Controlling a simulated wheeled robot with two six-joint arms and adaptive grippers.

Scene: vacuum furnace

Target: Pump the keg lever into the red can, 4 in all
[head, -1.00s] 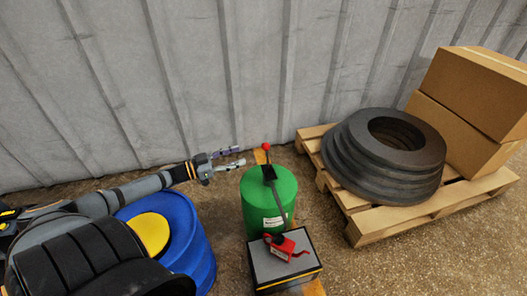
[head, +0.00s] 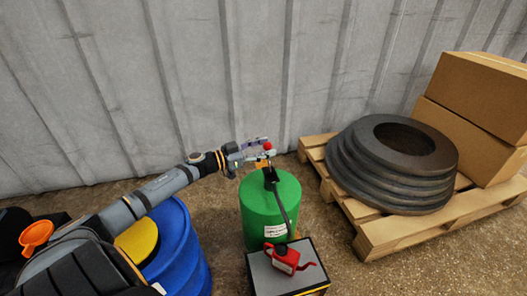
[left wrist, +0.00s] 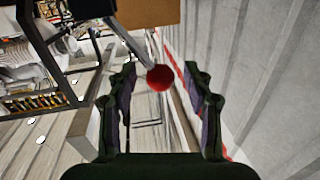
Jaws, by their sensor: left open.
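The green keg (head: 268,208) stands on the floor in the middle of the head view. Its lever ends in a red ball knob (head: 268,146) above the keg top. My left gripper (head: 264,150) is open, with its fingers on either side of the knob. In the left wrist view the red knob (left wrist: 160,78) lies between the two open fingers (left wrist: 162,95). I cannot tell whether they touch it. The red can (head: 286,259) stands on a grey-topped box in front of the keg. My right gripper is not in view.
The grey-topped box (head: 262,275) has a dark rim. A blue drum (head: 183,245) stands left of the keg. A wooden pallet (head: 395,232) with black rings (head: 370,190) and cardboard boxes (head: 480,95) is at the right. A corrugated wall (head: 300,60) rises behind.

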